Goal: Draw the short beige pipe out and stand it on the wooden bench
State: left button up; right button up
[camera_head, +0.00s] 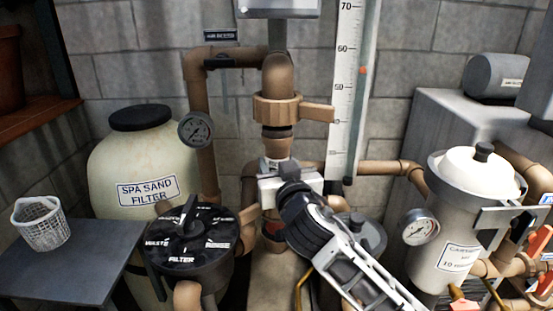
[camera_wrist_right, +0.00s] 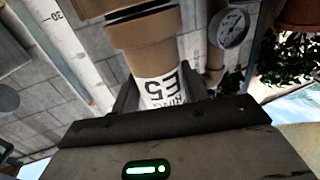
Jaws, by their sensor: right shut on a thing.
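The short beige pipe stands upright in the middle of the head view, under the brown valve with a side handle (camera_head: 293,108). A white label on it (camera_head: 278,165) shows just above my right gripper (camera_head: 283,185). In the right wrist view the pipe's white lettered band (camera_wrist_right: 165,92) sits between the two fingers of the right gripper (camera_wrist_right: 160,95), which is shut on it. The pipe's lower end is hidden by the gripper and arm. The wooden bench (camera_head: 35,123) is a reddish-brown top at the far left. My left gripper is not in view.
A sand filter tank (camera_head: 135,165) and a black dial valve (camera_head: 190,245) stand left of the pipe. A grey table (camera_head: 85,270) holds a white basket (camera_head: 40,222). A ruler (camera_head: 348,90) hangs behind. A pot (camera_head: 8,65) occupies the bench's back; its front is bare.

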jog(key=shift+s, duration=1.1)
jog(key=shift+s+p, duration=0.6)
jog(key=shift+s, duration=1.9)
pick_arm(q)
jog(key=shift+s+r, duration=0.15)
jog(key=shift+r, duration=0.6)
pick_arm(e)
send_near(271, 169)
jog(key=shift+s+a, duration=0.55)
jog(key=shift+s, duration=0.15)
jog(key=shift+d, duration=0.1)
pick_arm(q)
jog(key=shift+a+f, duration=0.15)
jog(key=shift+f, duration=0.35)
pick_arm(e)
jog(key=s+d+f+m+h, duration=0.1)
jog(key=s+d+f, duration=0.3)
jog(key=d, duration=0.5)
jog(key=s+d+f+m+h, duration=0.1)
jog(key=s+d+f+h, duration=0.2)
jog(key=d, duration=0.6)
jog(key=shift+s+d+f+m+t, duration=0.3)
jog(key=shift+s+f+m, duration=0.15)
jog(key=shift+s, duration=0.4)
